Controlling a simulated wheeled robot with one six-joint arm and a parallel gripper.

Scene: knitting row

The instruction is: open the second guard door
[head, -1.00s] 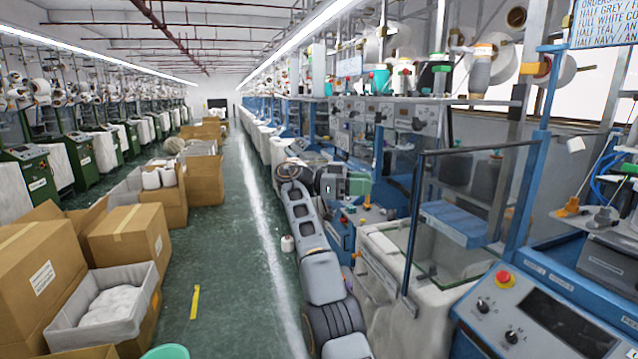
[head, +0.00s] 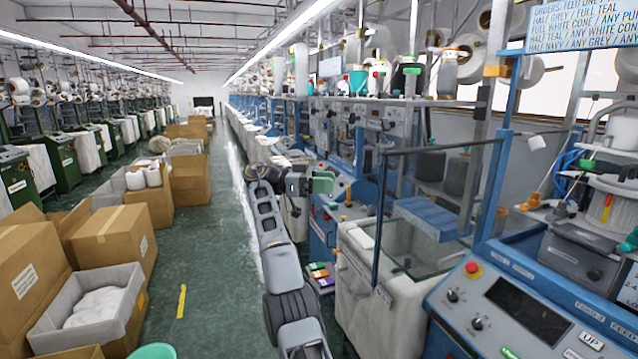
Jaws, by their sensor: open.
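A glass guard door (head: 437,212) in a dark and blue frame stands upright at a blue knitting machine, right of centre. Through its pane I see white covers and a blue block. I cannot tell whether it is shut or ajar. Another guard pane (head: 368,165) shows on the machine behind; I cannot tell which is the second door, and its handle is too small to make out.
A control console (head: 530,310) with a red button fills the lower right. A low crate of coloured items (head: 320,275) sits on the floor beside the machines. Cardboard boxes (head: 110,235) and a grey bin (head: 90,310) line the left.

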